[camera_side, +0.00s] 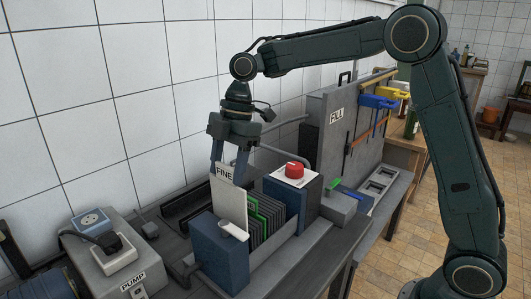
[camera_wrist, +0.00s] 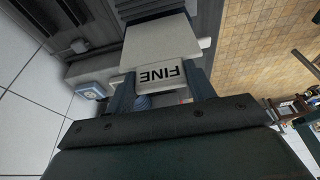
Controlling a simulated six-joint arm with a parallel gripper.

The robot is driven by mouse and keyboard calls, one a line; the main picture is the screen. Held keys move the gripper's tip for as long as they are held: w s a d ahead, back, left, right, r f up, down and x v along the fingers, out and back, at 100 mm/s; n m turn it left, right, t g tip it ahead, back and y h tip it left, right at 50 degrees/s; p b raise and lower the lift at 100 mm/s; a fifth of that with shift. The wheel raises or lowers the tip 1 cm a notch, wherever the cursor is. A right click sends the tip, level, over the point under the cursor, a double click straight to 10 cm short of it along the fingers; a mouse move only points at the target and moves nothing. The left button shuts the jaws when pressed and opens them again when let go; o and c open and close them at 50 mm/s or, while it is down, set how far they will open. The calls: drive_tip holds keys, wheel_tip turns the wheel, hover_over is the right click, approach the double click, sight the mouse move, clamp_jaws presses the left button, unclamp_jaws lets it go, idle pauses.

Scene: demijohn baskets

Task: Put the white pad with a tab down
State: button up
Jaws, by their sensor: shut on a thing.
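The white pad (camera_side: 229,207) hangs upright below my gripper (camera_side: 229,172), with its tab at the top reading FINE. My gripper is shut on this tab. In the wrist view the tab (camera_wrist: 163,76) sits between the two fingers of my gripper (camera_wrist: 163,90), its lettering upside down. The pad is just behind the blue end block (camera_side: 222,250) of a plate rack, at the near end of a row of dark and green-edged plates (camera_side: 264,218). Whether its lower edge is inside the rack is hidden behind the block.
A second blue end block with a red knob (camera_side: 294,170) closes the rack's far end. A grey PUMP box (camera_side: 118,262) with a plug stands at the left. A tiled wall runs along the left.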

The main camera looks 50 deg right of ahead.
drive_tip(key=shift+f, duration=5.65)
drive_tip(key=o, duration=1.2)
drive_tip(key=shift+o, duration=0.2)
approach(230, 211)
drive_tip(key=d+r, duration=0.2)
drive_tip(key=shift+w+a, duration=0.2)
drive_tip(key=shift+w, duration=0.2)
drive_tip(key=shift+s, duration=0.1)
